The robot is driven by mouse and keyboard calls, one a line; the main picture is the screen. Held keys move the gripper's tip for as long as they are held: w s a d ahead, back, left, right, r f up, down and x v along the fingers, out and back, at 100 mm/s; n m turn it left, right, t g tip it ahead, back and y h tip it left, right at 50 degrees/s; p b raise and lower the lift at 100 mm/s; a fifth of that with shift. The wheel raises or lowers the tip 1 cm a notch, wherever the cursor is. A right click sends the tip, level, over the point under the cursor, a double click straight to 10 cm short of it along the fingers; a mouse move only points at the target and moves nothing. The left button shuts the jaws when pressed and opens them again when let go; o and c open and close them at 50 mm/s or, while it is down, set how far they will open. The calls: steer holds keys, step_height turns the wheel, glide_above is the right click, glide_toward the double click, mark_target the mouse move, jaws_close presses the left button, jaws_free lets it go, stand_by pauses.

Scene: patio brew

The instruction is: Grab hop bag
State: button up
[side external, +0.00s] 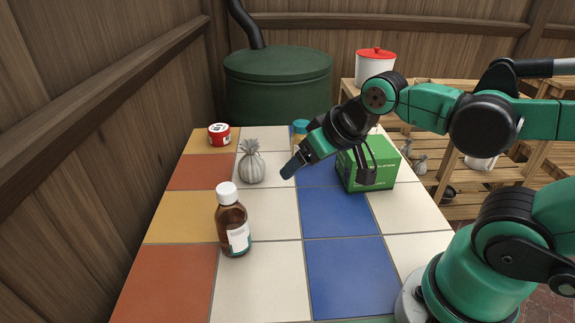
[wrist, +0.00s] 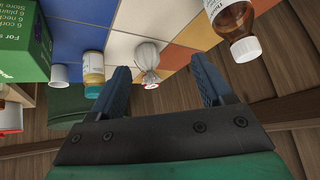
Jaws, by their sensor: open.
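The hop bag (side external: 251,164) is a small grey-white cloth sack with a gathered top, standing on a white tile of the table in the side view. In the wrist view the hop bag (wrist: 147,58) shows beyond and between my two fingers. My gripper (side external: 291,168) is open and empty, above the table to the right of the bag in the side view. In the wrist view my gripper (wrist: 160,82) has its two blue fingers spread wide, apart from the bag.
A brown bottle (side external: 232,228) with a white cap stands nearer the camera. A green box (side external: 367,165) and a teal-lidded jar (side external: 299,133) are right of the bag. A red tin (side external: 219,134) sits at the back left. The tiled table (side external: 262,212) has clear room in front.

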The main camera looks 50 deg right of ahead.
steer(key=w+m+t+y, duration=0.1)
steer(key=w+m+y, duration=0.1)
steer(key=w+m, duration=0.55)
steer(key=m+t, duration=0.4)
steer(key=m, duration=1.8)
glide_toward(251, 145)
steer(key=a+x, duration=0.1)
steer(key=x, duration=0.5)
steer(key=shift+w+d+f+m+t+y, duration=0.15)
steer(key=shift+d+m+t, duration=0.1)
steer(key=shift+m, duration=0.4)
steer(key=shift+w+d+f+m+t+y, duration=0.15)
steer(key=shift+d+m+t, duration=0.1)
steer(key=shift+m, duration=0.35)
steer(key=shift+w+f, duration=0.15)
steer(key=shift+w, duration=0.05)
steer(key=shift+x, duration=2.55)
jaws_close()
